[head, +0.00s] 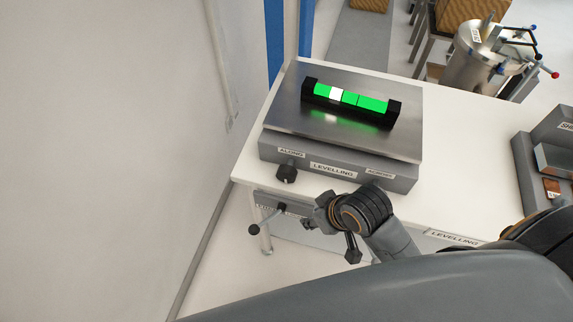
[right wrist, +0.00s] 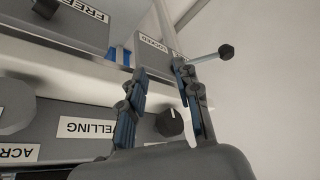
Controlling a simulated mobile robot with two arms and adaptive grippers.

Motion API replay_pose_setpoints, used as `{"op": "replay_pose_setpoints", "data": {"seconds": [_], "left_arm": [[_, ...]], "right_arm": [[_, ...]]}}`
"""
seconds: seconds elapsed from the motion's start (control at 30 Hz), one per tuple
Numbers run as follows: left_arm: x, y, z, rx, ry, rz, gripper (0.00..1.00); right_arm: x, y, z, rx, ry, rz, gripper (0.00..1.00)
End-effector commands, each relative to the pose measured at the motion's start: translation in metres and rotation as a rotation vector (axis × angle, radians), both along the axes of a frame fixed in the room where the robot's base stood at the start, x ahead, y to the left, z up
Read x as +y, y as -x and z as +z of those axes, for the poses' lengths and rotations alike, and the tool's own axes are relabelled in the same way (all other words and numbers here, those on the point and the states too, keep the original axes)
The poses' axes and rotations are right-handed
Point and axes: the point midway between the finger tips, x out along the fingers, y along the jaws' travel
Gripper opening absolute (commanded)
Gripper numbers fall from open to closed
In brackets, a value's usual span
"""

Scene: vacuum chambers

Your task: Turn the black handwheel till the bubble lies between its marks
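The level vial (head: 374,104) glows green in a black holder on a steel plate. Its white bubble (head: 336,93) lies left of the two dark marks, close to the left one. The black handwheel (head: 287,174) is on the base front under the "ALONG" label; it also shows in the right wrist view (right wrist: 170,122). My right gripper (head: 331,236) is in front of the base, right of and below the handwheel. In the right wrist view its fingers (right wrist: 163,72) are apart with nothing held, and the handwheel shows behind them. My left gripper is out of view.
A lever with a black ball (head: 255,230) projects below the table edge, near a "LOCKED" label (right wrist: 152,45). A grey knob (right wrist: 14,112) sits by the "ACROSS" label. The white table top (head: 465,150) is clear right of the base. A wall stands left.

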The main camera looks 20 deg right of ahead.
Motion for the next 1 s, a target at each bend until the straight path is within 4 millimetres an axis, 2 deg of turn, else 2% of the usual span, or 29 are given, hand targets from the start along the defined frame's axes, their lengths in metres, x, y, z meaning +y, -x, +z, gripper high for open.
{"op": "replay_pose_setpoints", "data": {"seconds": [0.03, 0.2, 0.4, 0.57, 0.8, 1.0], "left_arm": [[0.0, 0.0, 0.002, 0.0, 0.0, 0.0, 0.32], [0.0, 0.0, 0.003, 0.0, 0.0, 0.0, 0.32], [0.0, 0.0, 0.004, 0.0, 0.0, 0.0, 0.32], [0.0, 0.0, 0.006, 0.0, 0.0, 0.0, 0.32], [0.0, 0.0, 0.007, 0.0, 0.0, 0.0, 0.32], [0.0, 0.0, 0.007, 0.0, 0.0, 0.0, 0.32]], "right_arm": [[0.007, -0.011, 0.013, -0.026, -0.008, 0.05, 0.32], [0.033, -0.039, 0.044, -0.089, -0.043, 0.22, 0.32], [0.048, -0.069, 0.079, -0.123, -0.037, 0.444, 0.32], [0.034, -0.084, 0.108, -0.089, 0.006, 0.58, 0.32], [-0.004, -0.095, 0.14, -0.01, 0.049, 0.621, 0.32], [-0.014, -0.096, 0.146, 0.018, 0.049, 0.616, 0.32]]}}
